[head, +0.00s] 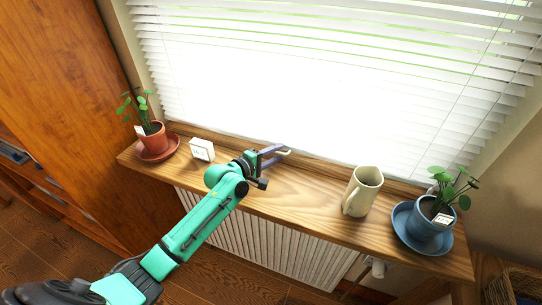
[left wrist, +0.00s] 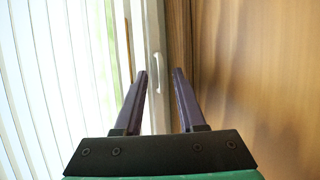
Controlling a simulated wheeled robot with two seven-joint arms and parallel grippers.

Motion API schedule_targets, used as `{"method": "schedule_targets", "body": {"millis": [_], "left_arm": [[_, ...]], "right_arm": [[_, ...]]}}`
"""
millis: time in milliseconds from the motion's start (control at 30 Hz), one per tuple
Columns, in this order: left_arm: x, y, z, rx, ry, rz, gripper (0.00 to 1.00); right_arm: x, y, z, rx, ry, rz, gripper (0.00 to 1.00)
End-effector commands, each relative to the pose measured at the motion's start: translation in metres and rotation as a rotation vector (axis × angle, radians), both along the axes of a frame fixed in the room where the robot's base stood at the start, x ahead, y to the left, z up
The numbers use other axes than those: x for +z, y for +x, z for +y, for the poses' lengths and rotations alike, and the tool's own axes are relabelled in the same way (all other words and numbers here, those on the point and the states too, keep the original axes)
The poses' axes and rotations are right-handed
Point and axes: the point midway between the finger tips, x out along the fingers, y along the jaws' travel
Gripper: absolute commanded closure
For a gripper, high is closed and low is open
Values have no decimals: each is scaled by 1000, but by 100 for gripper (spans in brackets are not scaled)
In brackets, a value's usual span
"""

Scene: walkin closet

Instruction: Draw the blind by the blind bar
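The white slatted blind (head: 330,25) hangs over the bright window; its slats also show at the left of the left wrist view (left wrist: 45,80). A pale bar or rail (left wrist: 155,100) with a small pale handle (left wrist: 157,58) on it lies beyond and between my left fingertips in that view. The handle also shows near the fingers in the head view (head: 284,152). My left gripper (head: 276,156) is open just above the wooden sill, close to the blind's lower edge. Its purple fingers are apart, with nothing visibly held (left wrist: 160,73). Contact with the bar cannot be told. My right gripper is not in view.
On the wooden sill (head: 290,185) stand a small white box (head: 202,150), a cream jug (head: 363,191), a red-potted plant (head: 153,136) at left and a blue-potted plant (head: 430,217) at right. A ribbed radiator (head: 270,246) sits below. The sill between box and jug holds only my gripper.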

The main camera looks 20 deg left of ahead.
Motion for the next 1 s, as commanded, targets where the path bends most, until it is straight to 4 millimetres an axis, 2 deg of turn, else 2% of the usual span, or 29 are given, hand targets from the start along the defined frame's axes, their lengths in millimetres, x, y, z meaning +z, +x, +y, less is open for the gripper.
{"method": "schedule_targets", "body": {"millis": [167,500,600,767,967,1000], "left_arm": [[2,-18,9,1,1,3,61],[22,-99,49,-2,3,5,61],[27,-114,58,0,2,4,61],[33,-125,63,-1,0,1,61],[34,-126,63,0,1,0,61],[34,-126,63,0,1,0,65]], "right_arm": [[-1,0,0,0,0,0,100],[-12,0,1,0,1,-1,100],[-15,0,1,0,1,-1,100],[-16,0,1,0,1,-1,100],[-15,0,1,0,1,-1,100],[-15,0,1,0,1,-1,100]]}}
